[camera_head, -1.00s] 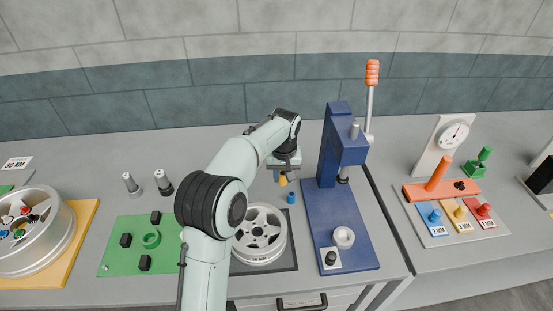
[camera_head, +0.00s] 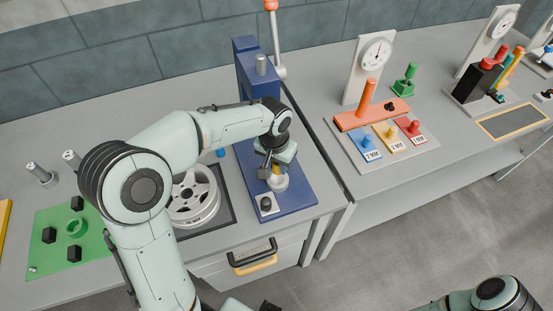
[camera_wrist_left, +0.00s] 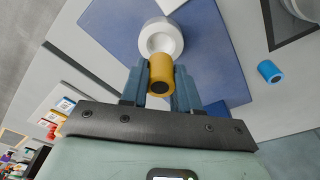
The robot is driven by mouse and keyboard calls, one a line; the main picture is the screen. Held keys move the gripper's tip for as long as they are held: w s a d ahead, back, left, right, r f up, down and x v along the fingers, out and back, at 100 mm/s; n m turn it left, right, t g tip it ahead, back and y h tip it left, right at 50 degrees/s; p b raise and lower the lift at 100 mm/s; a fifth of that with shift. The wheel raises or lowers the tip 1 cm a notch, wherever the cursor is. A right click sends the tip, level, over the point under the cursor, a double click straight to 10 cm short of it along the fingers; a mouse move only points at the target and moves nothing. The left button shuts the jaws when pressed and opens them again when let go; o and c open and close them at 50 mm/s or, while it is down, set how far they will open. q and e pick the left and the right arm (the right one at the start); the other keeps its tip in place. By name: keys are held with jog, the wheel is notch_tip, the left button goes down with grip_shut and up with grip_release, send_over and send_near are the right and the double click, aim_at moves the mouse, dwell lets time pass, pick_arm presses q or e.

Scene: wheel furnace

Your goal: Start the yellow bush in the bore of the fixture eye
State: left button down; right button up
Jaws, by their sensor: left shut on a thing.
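My left gripper (camera_head: 274,171) is shut on the yellow bush (camera_head: 275,170), pointing down over the blue press base. In the left wrist view the bush (camera_wrist_left: 160,74) sits between the two fingers (camera_wrist_left: 161,80), and its far end overlaps the near rim of the white ring-shaped fixture eye (camera_wrist_left: 160,23). The eye, with its open bore, also shows under the bush in the head view (camera_head: 280,184). I cannot tell whether the bush touches the eye; its far end is not seen inside the bore. My right gripper is not clearly seen.
The blue press (camera_head: 246,72) with its orange-knobbed lever stands behind the eye. A black knob on a white plate (camera_head: 266,204) is in front left of it. A silver wheel (camera_head: 193,200) lies to the left. A blue bush (camera_wrist_left: 269,71) stands apart.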

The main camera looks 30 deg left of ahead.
aim_at(278, 173)
jog(key=shift+f, duration=0.1)
pick_arm(q)
jog(key=shift+f+b, duration=1)
jog(key=shift+f, duration=0.6)
pick_arm(e)
jog(key=shift+s+f, duration=0.4)
jog(key=shift+f, duration=0.2)
jog(key=shift+s+f, duration=0.35)
jog(key=shift+f, duration=0.2)
pick_arm(q)
jog(key=shift+w+f, duration=0.1)
jog(key=shift+f, duration=0.1)
pick_arm(e)
jog(key=shift+f, duration=0.15)
pick_arm(q)
jog(key=shift+f+b, duration=0.4)
pick_arm(e)
jog(key=shift+s+f, duration=0.25)
jog(key=shift+f, duration=0.05)
pick_arm(q)
jog(key=shift+f, duration=0.15)
pick_arm(e)
jog(key=shift+f, duration=0.1)
pick_arm(q)
jog(key=c, duration=0.8)
grip_release()
jog(key=shift+o, duration=0.2)
